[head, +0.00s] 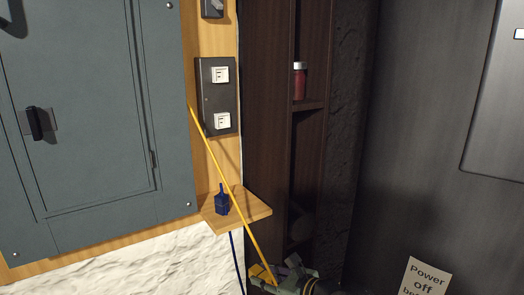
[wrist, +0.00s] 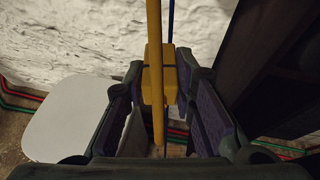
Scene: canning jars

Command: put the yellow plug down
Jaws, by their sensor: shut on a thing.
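The yellow plug (wrist: 170,86) is a blocky yellow piece between the fingers of my gripper (wrist: 160,95) in the wrist view. My gripper is shut on it. In the head view my gripper (head: 288,272) is at the bottom edge, below and right of the small wooden shelf (head: 255,211). A yellow cord (head: 228,180) runs tautly from beside the grey cabinet down to my gripper, passing in front of the shelf. The blue plug (head: 222,203) stands on the shelf, its blue cord hanging below.
Two white sockets (head: 220,75) sit on a dark plate above the shelf. A grey cabinet (head: 85,120) is at left. A dark wooden rack (head: 270,120) holds a red jar (head: 299,82). A "Power off" sign (head: 425,279) is at lower right. A pale rounded surface (wrist: 68,118) shows below in the wrist view.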

